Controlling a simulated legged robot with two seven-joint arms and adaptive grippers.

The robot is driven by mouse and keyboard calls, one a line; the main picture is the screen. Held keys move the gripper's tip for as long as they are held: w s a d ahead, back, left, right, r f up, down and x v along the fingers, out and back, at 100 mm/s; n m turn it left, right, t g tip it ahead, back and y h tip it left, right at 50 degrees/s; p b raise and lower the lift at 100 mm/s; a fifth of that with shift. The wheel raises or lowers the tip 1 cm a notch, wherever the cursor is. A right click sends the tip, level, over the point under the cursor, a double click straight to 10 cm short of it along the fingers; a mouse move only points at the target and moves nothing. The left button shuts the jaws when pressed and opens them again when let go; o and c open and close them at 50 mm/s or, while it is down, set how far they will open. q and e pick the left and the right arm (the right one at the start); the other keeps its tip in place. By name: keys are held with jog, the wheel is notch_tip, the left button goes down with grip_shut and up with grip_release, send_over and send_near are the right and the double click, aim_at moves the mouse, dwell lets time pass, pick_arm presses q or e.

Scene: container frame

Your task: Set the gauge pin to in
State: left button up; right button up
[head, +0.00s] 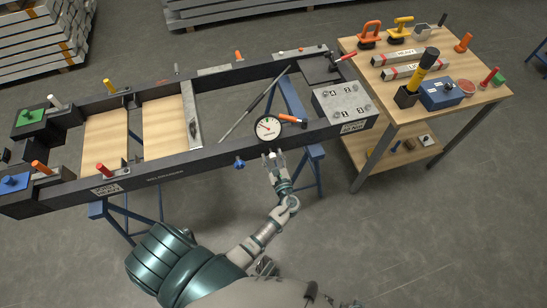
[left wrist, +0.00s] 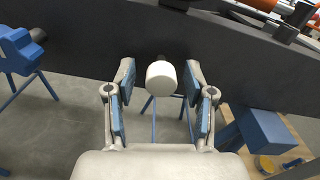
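A round dial gauge (head: 268,128) with a white face is on the front rail of the dark frame (head: 215,160). In the left wrist view a white cylindrical pin (left wrist: 161,78) sticks out from the dark rail (left wrist: 85,40); I take it for the gauge pin. My left gripper (head: 274,156) is just below the dial, at the front of the rail. In the left wrist view its fingers (left wrist: 160,90) are open on both sides of the pin, with a visible gap on each side. The pin's inner end is mostly hidden. My right gripper is not in view.
A blue knob (head: 239,163) is on the rail left of the gripper. An orange-handled part (head: 291,119) is right of the dial. A numbered grey block (head: 345,102) is at the frame's right end, near a wooden workbench (head: 462,108). Blue trestles (head: 314,170) stand below.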

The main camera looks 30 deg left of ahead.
pick_arm(q)
jog(key=shift+s, duration=0.1)
jog(key=v, duration=1.1)
jog(key=shift+s+d, duration=0.2)
jog(key=shift+d, duration=0.15)
jog(key=shift+d, duration=0.1)
